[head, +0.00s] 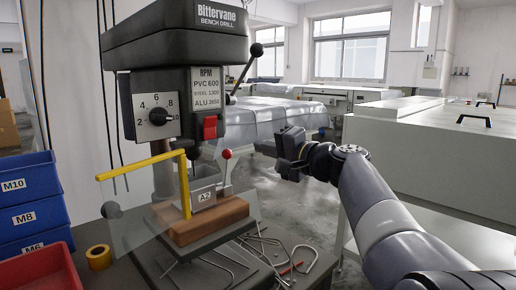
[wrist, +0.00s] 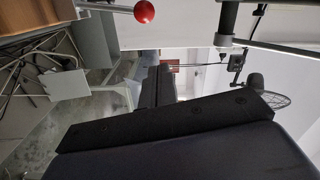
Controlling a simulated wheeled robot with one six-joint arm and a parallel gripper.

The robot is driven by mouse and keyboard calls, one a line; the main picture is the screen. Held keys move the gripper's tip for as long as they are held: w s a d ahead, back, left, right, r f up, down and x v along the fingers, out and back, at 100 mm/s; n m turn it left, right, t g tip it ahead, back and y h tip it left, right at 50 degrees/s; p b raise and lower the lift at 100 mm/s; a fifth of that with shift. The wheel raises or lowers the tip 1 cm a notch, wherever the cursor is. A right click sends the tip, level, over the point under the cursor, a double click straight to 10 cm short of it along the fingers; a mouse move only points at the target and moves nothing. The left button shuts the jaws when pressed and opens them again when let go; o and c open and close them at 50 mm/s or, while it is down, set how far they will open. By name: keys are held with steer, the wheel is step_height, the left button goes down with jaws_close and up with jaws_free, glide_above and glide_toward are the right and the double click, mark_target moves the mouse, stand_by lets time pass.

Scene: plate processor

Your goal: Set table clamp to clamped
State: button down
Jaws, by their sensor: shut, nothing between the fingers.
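The bench drill (head: 175,75) stands on the bench at left. A lever with a red ball knob (head: 226,154), which looks like the table clamp, rises nearly upright beside the drill column. The same red knob (wrist: 144,11) shows at the top of the wrist view, with its rod running left. My gripper (head: 266,149) is to the right of the knob, apart from it, with its fingers shut and empty. It points left toward the drill. Dark parts of my gripper fill the lower wrist view. A label or pointer for the clamp cannot be read.
A yellow-framed clear guard (head: 184,185) stands in front of the drill's wooden block (head: 205,218). A black-knobbed handle (head: 256,50) sticks out above right. A red switch (head: 210,127) is on the drill head. Loose metal rods (head: 265,250) and blue bins (head: 27,182) lie around it.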

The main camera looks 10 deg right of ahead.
steer(key=v, duration=0.7)
steer(key=shift+s+d, duration=0.2)
steer(key=shift+d, duration=0.05)
